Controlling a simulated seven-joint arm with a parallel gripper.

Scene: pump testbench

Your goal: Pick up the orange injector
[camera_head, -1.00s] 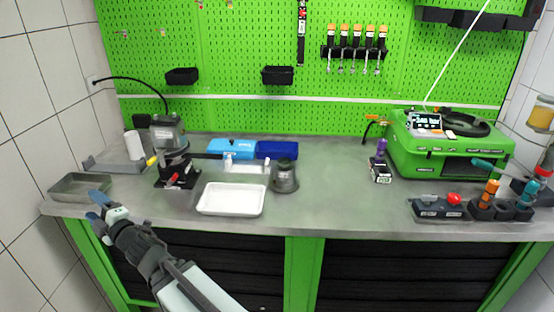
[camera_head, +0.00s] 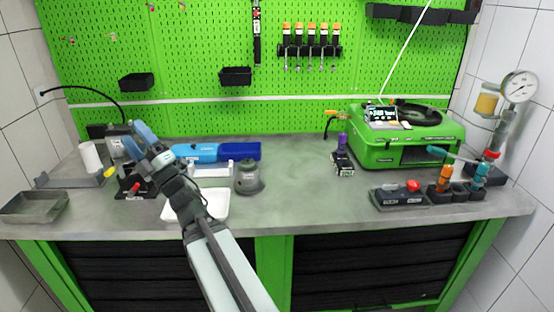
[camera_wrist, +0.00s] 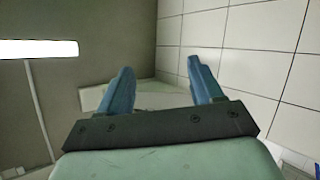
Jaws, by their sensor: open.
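The orange injector (camera_head: 444,179) stands upright in a dark holder (camera_head: 458,193) at the right of the workbench, its lower part hidden in the holder. A teal injector (camera_head: 479,174) stands beside it. My gripper (camera_head: 138,140) is at the left of the bench, far from the orange injector, with its blue fingers apart and nothing between them. In the wrist view my gripper (camera_wrist: 159,66) is open and empty, pointed towards tiled wall; no injector shows there.
A dark clamp stand (camera_head: 131,186), a white tray (camera_head: 222,206) and a grey pot (camera_head: 248,178) are near my arm. A green tester (camera_head: 405,150) is at the back right, a control box with a red button (camera_head: 398,196) left of the holder. The middle of the bench is clear.

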